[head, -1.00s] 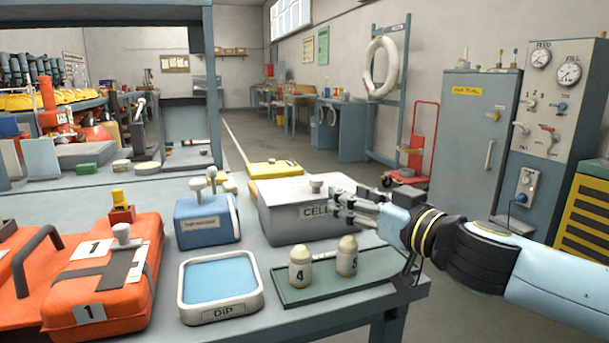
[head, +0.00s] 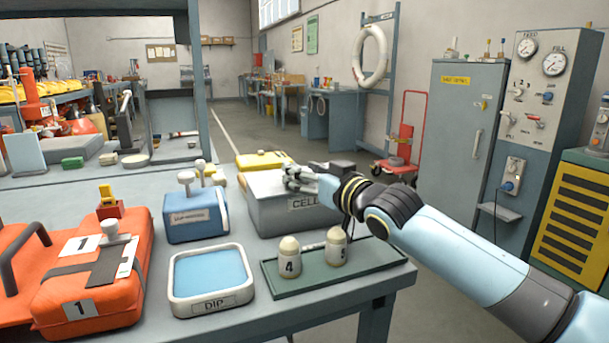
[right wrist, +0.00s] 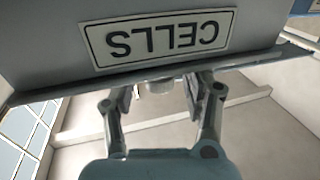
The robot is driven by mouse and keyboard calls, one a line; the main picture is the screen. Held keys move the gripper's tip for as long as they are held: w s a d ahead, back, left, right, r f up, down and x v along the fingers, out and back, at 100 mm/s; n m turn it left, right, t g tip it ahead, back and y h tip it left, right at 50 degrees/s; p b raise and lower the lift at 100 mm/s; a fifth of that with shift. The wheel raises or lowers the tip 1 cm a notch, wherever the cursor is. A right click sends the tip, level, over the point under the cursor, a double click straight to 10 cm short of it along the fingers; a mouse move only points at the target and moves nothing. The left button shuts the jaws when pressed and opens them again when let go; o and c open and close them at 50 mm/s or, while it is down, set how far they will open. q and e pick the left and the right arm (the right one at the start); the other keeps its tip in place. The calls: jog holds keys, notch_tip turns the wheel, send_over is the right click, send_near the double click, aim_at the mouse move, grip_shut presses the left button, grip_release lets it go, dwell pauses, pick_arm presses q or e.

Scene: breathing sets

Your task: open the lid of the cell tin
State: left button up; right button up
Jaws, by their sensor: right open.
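The cell tin (head: 268,216) is a grey box labelled CELLS, standing at the back right of the bench. Its lid looks closed. My right gripper (head: 292,179) reaches over the lid from the right and hides the lid's knob in the head view. In the right wrist view, which is upside down, the tin's label (right wrist: 158,39) and lid edge show. The pale knob (right wrist: 158,87) appears between the two spread fingers of the right gripper (right wrist: 160,97). The fingers look apart from the knob. My left gripper is not in view.
A green tray (head: 335,276) with two numbered cells (head: 289,258) lies in front of the tin. A DIP tray (head: 211,303), a blue box (head: 196,216) and an orange pack (head: 92,270) stand to the left. A yellow case (head: 262,161) lies behind the tin.

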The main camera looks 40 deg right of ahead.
grip_shut()
jog(key=shift+w, duration=0.1)
dwell(0.3)
jog(key=shift+w+f, duration=0.1)
jog(key=shift+f, duration=0.05)
